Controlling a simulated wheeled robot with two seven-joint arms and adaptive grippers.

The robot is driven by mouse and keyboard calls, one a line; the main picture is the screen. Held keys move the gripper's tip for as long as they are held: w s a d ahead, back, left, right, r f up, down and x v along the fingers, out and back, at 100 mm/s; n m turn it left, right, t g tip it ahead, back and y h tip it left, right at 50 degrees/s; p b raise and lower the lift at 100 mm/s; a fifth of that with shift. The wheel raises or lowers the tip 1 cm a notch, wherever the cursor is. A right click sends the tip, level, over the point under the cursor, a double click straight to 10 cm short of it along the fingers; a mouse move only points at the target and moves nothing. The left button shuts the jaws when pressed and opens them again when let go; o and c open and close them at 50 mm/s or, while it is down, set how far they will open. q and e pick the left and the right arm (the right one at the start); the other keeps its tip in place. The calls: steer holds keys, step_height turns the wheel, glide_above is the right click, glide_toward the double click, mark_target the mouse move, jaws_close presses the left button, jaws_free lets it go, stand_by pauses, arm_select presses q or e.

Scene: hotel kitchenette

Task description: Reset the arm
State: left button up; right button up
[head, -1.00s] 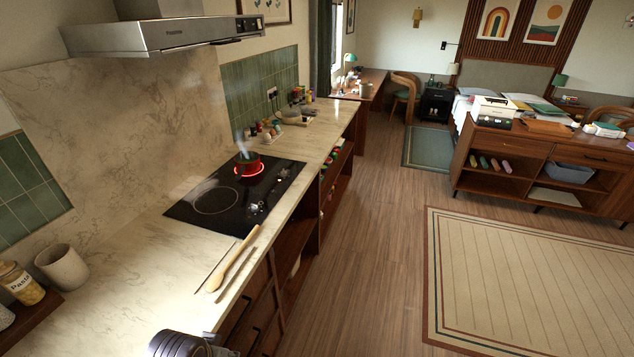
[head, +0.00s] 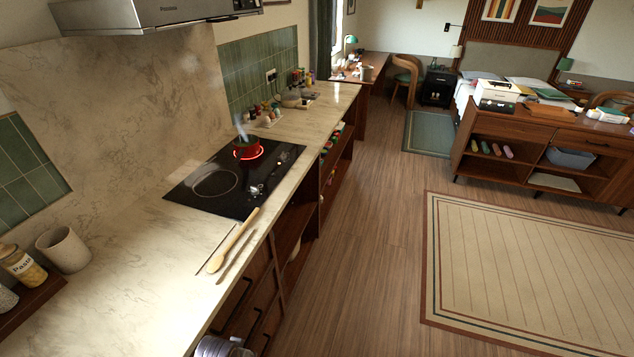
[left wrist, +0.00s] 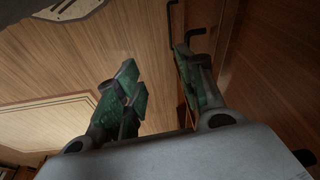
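My left gripper (left wrist: 158,66) shows in the left wrist view. Its two green-padded fingers stand apart with nothing between them. It is close to the brown wooden drawer fronts with dark handles, and the wood floor lies behind it. In the head view only a small grey part of my arm shows at the bottom edge, beside the front of the counter (head: 125,285); the fingers are out of sight there. My right gripper is in neither view.
A wooden spoon (head: 233,240) and thin utensils lie near the counter's front edge. A pasta jar (head: 24,267) and a cup (head: 64,249) stand at left. The floor (head: 365,240) is clear up to the rug (head: 530,265).

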arm_select(q)
steer(key=s+a+f+g+b, duration=0.1)
steer(key=s+f, duration=0.4)
steer(key=f, duration=0.7)
steer(key=s+f, duration=0.4)
steer(key=f, duration=0.7)
steer(key=s+a+f, duration=0.1)
steer(key=s+f, duration=0.5)
steer(key=s, duration=0.2)
steer(key=s+a+f+b, duration=0.1)
steer(key=s+a+f, duration=0.1)
steer(key=s+f, duration=0.5)
steer(key=shift+s+a+g, duration=0.25)
steer(key=shift+s+g, duration=0.15)
steer(key=shift+s, duration=0.8)
